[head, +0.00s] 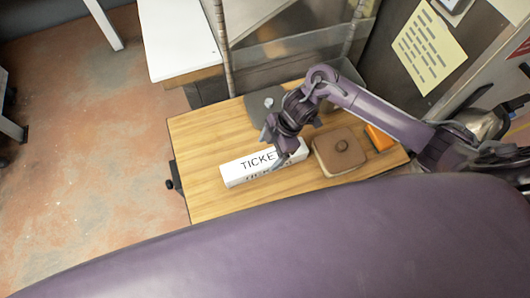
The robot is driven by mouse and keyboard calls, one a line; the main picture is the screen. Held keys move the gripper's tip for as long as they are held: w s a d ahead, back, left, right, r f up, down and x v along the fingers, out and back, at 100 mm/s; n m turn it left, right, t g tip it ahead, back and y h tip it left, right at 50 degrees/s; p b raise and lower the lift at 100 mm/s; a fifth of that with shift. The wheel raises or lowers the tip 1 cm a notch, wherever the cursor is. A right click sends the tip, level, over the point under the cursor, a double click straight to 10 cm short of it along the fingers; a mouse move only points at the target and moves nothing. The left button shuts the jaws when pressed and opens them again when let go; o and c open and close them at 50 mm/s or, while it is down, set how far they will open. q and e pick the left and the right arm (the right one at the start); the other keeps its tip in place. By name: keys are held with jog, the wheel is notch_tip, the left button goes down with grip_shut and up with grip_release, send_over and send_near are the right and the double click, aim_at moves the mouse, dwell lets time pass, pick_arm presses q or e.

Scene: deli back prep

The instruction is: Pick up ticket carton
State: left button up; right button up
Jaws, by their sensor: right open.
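The ticket carton (238,174), a long white box with black "TICKE" lettering visible, lies on the wooden tabletop. My right gripper (286,156) comes down from above at the carton's right end and hides part of that end. It is open. I cannot tell whether its fingers touch the carton or stand around it. My left gripper is not in view.
A brown lidded box (338,158) with a knob stands close to the right of the carton. An orange item (379,138) lies beyond it. A dark grey object (262,103) stands at the back of the wooden table (205,135). The table's left part is clear.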

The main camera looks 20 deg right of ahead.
aim_at(265, 158)
jog(key=shift+x, duration=1)
jog(key=shift+p+x, duration=0.5)
jog(key=shift+x, duration=1.9)
jog(key=shift+d, duration=0.1)
jog(key=c, duration=1.4)
